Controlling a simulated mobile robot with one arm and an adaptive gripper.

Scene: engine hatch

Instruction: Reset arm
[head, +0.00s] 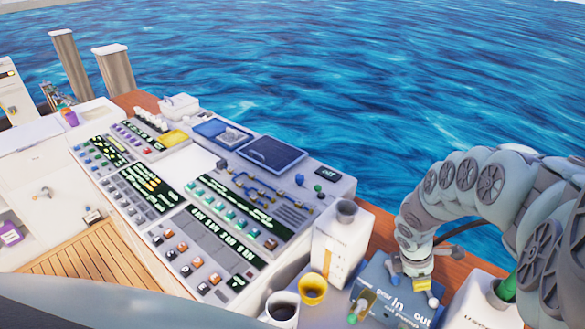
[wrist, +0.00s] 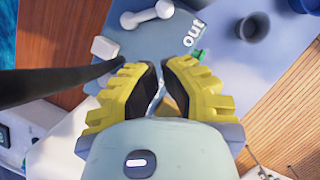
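My arm (head: 470,185) reaches in from the right of the head view, bent over at the top and down towards a blue-grey panel (head: 375,300) marked "gear In out". My gripper (head: 420,284) with yellow fingers hangs low over this panel's upper edge. In the wrist view my gripper (wrist: 160,72) has its two yellow, black-padded fingers close together, with a narrow gap between the tips. I see no clear object held between them. Whether the fingers touch anything below is not clear.
A white jug (head: 335,245), a yellow cup (head: 313,289) and a white mug (head: 282,308) stand left of the panel. A large button console (head: 215,200) lies further left. A white dumbbell-shaped handle (wrist: 147,14) and a dark round cup (wrist: 252,27) are near the gripper. Water lies beyond.

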